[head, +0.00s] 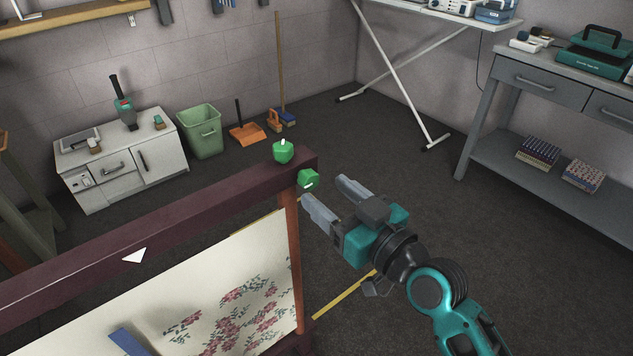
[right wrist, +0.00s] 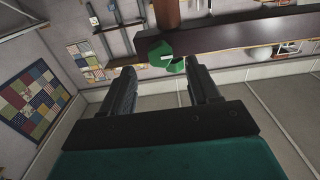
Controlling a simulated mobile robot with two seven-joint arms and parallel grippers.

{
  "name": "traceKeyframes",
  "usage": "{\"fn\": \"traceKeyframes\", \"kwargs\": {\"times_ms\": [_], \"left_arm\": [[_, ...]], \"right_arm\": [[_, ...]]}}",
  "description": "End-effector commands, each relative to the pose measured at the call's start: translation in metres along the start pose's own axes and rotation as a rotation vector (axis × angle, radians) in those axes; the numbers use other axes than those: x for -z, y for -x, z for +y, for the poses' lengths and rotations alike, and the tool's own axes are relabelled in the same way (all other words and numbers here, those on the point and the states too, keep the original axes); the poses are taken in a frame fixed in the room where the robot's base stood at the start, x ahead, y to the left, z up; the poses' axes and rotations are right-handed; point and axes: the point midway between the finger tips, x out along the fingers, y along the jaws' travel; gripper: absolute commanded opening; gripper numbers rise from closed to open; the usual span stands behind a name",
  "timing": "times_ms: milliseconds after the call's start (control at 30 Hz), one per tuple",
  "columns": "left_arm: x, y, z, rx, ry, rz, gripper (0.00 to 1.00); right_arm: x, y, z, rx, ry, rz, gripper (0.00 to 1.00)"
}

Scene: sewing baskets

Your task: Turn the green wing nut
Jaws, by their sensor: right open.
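Two green faceted knobs sit at the right end of a dark red wooden frame (head: 150,225). One green knob (head: 283,151) is on top of the beam and has a small pale stud. The other green knob (head: 308,180) is on the beam's end face, with a pale mark. I cannot tell which is called the wing nut. My right gripper (head: 326,191) is open and empty, its fingertips just right of the end knob. In the right wrist view, green (right wrist: 160,53) shows beyond and between the open fingers (right wrist: 162,72). My left gripper is not in view.
Floral embroidered cloth (head: 240,290) hangs below the beam, with a blue strip (head: 130,342) in front. A white cabinet (head: 125,165), green bin (head: 201,132) and dustpan (head: 247,134) stand behind. A grey workbench (head: 540,85) is at right. Floor right of the frame is mostly clear.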

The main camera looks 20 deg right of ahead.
Motion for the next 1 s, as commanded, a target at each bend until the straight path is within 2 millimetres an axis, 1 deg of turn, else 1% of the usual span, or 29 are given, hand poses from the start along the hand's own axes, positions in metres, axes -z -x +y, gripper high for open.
{"fn": "traceKeyframes", "kwargs": {"times_ms": [33,100,300,400,667,1000], "left_arm": [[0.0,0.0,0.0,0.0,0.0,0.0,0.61],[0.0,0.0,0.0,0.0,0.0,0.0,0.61],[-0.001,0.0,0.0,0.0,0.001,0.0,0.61],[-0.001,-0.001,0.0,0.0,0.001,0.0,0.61],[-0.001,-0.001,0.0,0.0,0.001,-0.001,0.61],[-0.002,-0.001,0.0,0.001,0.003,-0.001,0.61]], "right_arm": [[0.001,-0.009,0.0,-0.001,-0.003,0.004,0.61],[0.001,-0.019,-0.001,0.001,-0.002,0.003,0.61],[0.0,-0.037,0.0,0.0,0.0,0.0,0.61],[-0.001,-0.04,0.0,0.0,0.001,-0.001,0.61],[-0.001,-0.04,0.0,0.0,0.0,-0.002,0.61],[-0.001,-0.04,0.0,0.0,0.0,-0.001,0.28]]}}
